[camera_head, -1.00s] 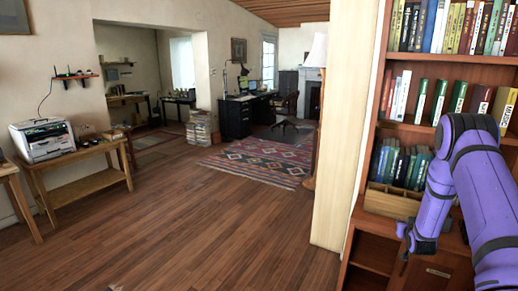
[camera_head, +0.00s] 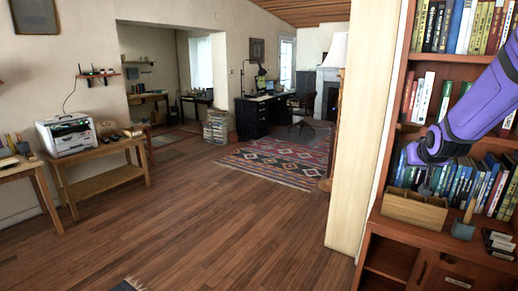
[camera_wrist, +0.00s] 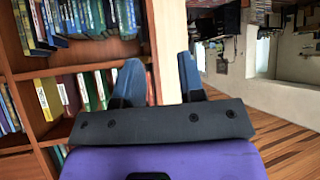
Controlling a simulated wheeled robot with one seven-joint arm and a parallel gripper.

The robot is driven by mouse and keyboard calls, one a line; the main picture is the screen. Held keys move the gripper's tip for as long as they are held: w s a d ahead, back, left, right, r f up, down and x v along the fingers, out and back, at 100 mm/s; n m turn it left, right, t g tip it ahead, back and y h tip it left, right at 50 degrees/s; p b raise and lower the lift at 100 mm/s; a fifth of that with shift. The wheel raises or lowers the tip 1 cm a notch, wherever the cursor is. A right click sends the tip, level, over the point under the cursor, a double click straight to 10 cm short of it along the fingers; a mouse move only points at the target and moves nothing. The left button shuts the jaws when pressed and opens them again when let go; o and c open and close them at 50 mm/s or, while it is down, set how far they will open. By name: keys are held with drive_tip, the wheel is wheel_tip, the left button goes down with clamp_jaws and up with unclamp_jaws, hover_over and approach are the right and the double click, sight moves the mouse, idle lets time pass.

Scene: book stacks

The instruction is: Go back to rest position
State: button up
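My purple arm (camera_head: 480,108) reaches in from the right edge of the head view, in front of the bookcase. Its end is near the wooden box on the shelf, and my gripper is hard to make out there. In the wrist view, my gripper (camera_wrist: 160,80) shows two blue-grey fingers set well apart. There is nothing between them. Beyond the fingers are shelves of books on the left and the open room on the right.
The bookcase (camera_head: 396,92) fills the right side, with rows of books and a wooden box (camera_head: 414,210) on a shelf. A pale wall end (camera_head: 353,140) stands beside it. A printer (camera_head: 68,134) sits on a side table at left. Wooden floor (camera_head: 215,215) is open in the middle.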

drive_tip(key=s+a+r+g+y, duration=0.1)
drive_tip(key=s+a+r, duration=0.2)
drive_tip(key=s, duration=0.9)
drive_tip(key=s+a+r+n+g, duration=0.1)
drive_tip(key=s+a+r+g, duration=0.1)
drive_tip(key=s+a, duration=0.5)
drive_tip(key=s+a+r+n+g+y, duration=0.1)
drive_tip(key=s+a+r, duration=0.3)
drive_tip(key=s, duration=1.3)
drive_tip(key=shift+a+r+y, duration=0.2)
drive_tip(key=shift+a+y, duration=0.1)
drive_tip(key=shift+a, duration=0.25)
